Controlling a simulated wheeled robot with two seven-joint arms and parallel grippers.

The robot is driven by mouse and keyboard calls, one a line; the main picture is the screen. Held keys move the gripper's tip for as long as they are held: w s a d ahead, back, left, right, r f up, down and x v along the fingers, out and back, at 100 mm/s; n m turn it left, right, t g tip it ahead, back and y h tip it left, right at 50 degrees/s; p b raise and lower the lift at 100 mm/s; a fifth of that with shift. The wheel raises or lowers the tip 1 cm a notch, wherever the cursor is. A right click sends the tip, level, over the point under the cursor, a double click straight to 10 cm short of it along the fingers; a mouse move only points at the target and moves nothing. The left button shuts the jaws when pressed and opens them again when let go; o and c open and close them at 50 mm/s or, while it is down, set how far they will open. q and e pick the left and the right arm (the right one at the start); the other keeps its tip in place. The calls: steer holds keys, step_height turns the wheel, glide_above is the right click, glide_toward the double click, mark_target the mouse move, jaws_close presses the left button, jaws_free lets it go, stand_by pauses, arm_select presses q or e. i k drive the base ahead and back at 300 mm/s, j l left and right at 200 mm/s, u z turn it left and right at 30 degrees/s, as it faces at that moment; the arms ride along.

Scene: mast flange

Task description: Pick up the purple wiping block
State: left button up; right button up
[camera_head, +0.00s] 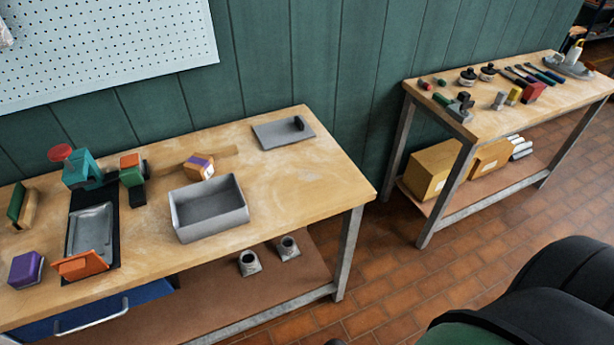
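A purple block (26,268) with a greyish side lies at the front left of the near workbench (290,185), close to the left edge of the picture. It looks like the purple wiping block and nothing holds it. Just right of it is an orange piece (82,265) at the front of a grey tray (91,232) on a black mat. A smaller wood-coloured block with a purple band (199,166) lies farther back on the bench. Neither of my grippers shows in this view.
A grey open bin (208,226) stands mid-bench, with a grey plate (283,132) behind it. A teal tool (82,171) and a green-and-wood brush-like block (22,205) stand at left. A second bench (480,122) holds tools.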

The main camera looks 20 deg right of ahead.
mark_target(26, 271)
steer(key=l+u, duration=0.1)
steer(key=u, duration=1.1)
